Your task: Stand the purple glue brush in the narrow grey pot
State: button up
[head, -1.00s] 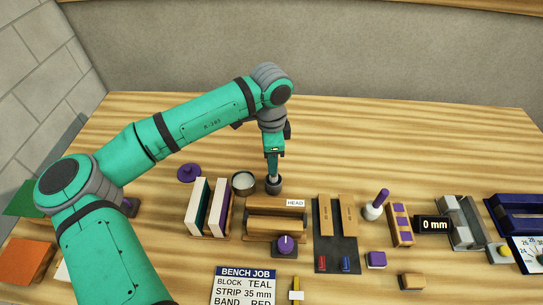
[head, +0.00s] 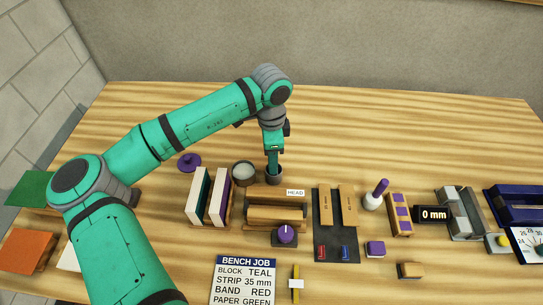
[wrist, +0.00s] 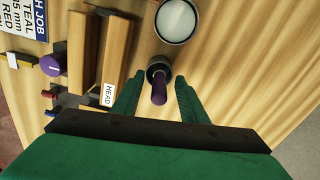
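The narrow grey pot (head: 275,175) stands on the bench just right of a wider round pot with a pale inside (head: 243,173). In the wrist view the narrow pot (wrist: 158,68) shows a dark rim, with the purple glue brush (wrist: 159,90) standing in it, handle up. My gripper (wrist: 159,79) is open, one finger on each side of the handle, with a visible gap on both sides. In the head view my gripper (head: 273,161) is directly over the pot and hides the brush.
A rack of upright boards (head: 208,197) is left of the pot, and a wooden fixture labelled HEAD (head: 275,213) is close in front. The bench behind the pots is clear.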

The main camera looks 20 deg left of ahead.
notch_tip(320, 180, up, 9)
jog(key=shift+r, duration=0.9)
jog(key=shift+s, duration=0.1)
jog(key=shift+w, duration=0.25)
dwell(0.4)
